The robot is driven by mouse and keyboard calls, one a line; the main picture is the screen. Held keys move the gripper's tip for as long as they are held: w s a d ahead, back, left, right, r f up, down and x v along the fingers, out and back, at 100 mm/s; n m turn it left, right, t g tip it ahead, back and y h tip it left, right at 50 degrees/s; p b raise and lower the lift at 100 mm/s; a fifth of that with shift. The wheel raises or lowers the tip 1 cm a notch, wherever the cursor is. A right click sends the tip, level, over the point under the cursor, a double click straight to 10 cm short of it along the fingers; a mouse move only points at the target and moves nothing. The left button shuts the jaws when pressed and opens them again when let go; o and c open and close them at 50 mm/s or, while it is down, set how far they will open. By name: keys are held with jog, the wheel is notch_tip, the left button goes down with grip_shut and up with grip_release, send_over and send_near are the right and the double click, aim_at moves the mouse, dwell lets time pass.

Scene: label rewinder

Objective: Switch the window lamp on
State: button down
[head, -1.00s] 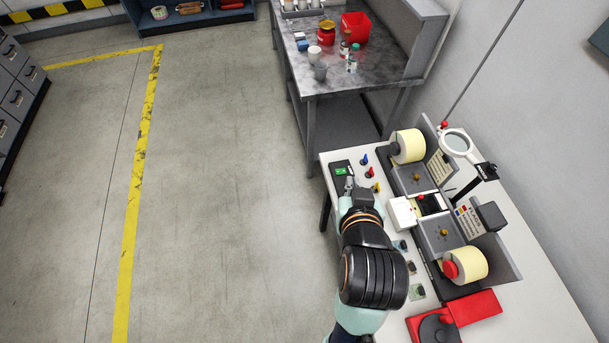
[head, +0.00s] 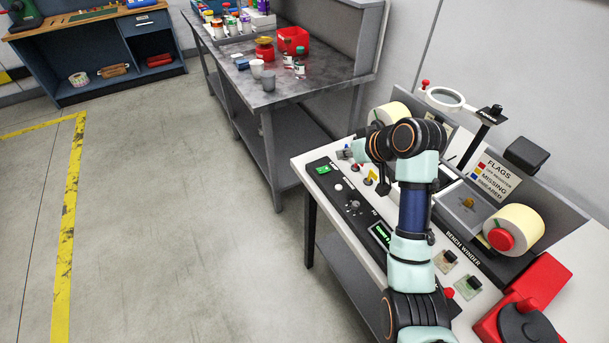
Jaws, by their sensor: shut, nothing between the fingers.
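The bench winder (head: 461,243) stands on the white table at right, with a black control panel (head: 335,198) along its front edge. The panel has a green-lit switch (head: 323,170), small round controls (head: 353,207) and a display with green text (head: 380,235). I cannot tell which control is for the window lamp. The middle of the winder, around a pale panel (head: 448,180), is partly behind my arm, so the lamp's state is unclear.
A label roll (head: 514,228) with a red knob is at right, and a magnifier (head: 445,98) stands behind. A red dispenser (head: 515,322) is at lower right. A grey workbench (head: 290,88) with cups and bottles stands behind. The floor at left is clear.

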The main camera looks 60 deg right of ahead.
jog(key=b, duration=0.4)
send_over(318, 169)
jog(key=s, duration=0.2)
jog(key=f, duration=0.7)
jog(key=shift+s+a+f, duration=0.1)
jog(key=shift+s+a, duration=0.1)
jog(key=shift+a, duration=0.1)
notch_tip(318, 169, down, 3)
jog(key=shift+w+a+f+b, duration=0.1)
jog(key=shift+a+f+b, duration=0.1)
jog(key=shift+b, duration=0.1)
jog(key=shift+f, duration=0.15)
jog(key=shift+w+p, duration=0.1)
jog(key=shift+p, duration=0.3)
jog(key=shift+f, duration=0.2)
